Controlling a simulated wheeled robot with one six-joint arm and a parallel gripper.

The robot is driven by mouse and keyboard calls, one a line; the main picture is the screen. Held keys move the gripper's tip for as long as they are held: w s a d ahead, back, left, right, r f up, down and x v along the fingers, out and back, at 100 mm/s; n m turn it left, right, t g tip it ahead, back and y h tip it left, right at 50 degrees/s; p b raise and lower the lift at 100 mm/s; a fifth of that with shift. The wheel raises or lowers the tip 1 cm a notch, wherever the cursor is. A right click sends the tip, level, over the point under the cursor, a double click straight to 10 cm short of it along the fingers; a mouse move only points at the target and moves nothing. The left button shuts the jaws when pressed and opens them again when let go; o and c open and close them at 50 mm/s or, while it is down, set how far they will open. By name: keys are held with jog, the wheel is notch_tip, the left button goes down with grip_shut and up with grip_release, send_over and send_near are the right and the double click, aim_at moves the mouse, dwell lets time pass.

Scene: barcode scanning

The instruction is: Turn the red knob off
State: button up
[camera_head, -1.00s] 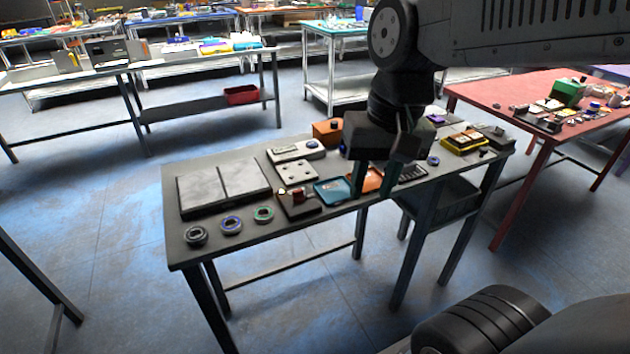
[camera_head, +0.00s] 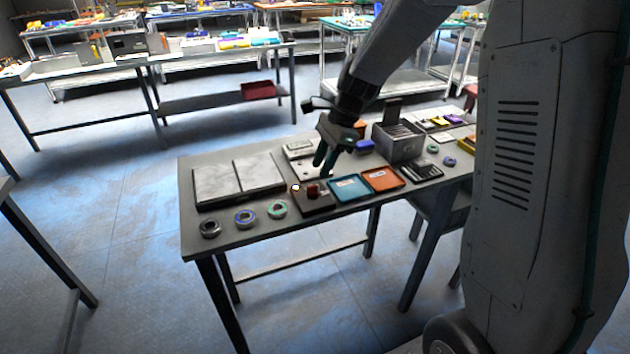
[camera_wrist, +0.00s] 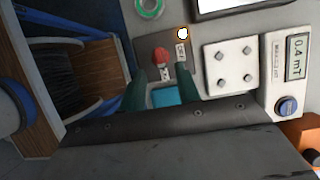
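The red knob (camera_head: 313,190) stands on a dark brown box (camera_head: 318,204) near the table's front edge. A lit white lamp (camera_head: 295,187) shows at the box's left corner. In the wrist view the red knob (camera_wrist: 161,56) is at upper centre, with small white labels beside it and the glowing lamp (camera_wrist: 183,33) at the box's corner. My gripper (camera_head: 325,160) points down above the table, behind and slightly right of the knob. In the wrist view my gripper's (camera_wrist: 161,87) two green fingers are apart with nothing held between them; the knob appears beyond their tips.
A blue tray (camera_head: 348,189) and an orange tray (camera_head: 383,179) lie right of the box. A white plate with several bolts (camera_wrist: 230,67) and a meter reading 0.4 mT (camera_wrist: 287,72) are near. Coloured rings (camera_head: 244,217) and grey panels (camera_head: 240,178) lie to the left.

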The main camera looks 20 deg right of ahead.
aim_at(313, 186)
jog(key=shift+x, duration=2.8)
grip_shut()
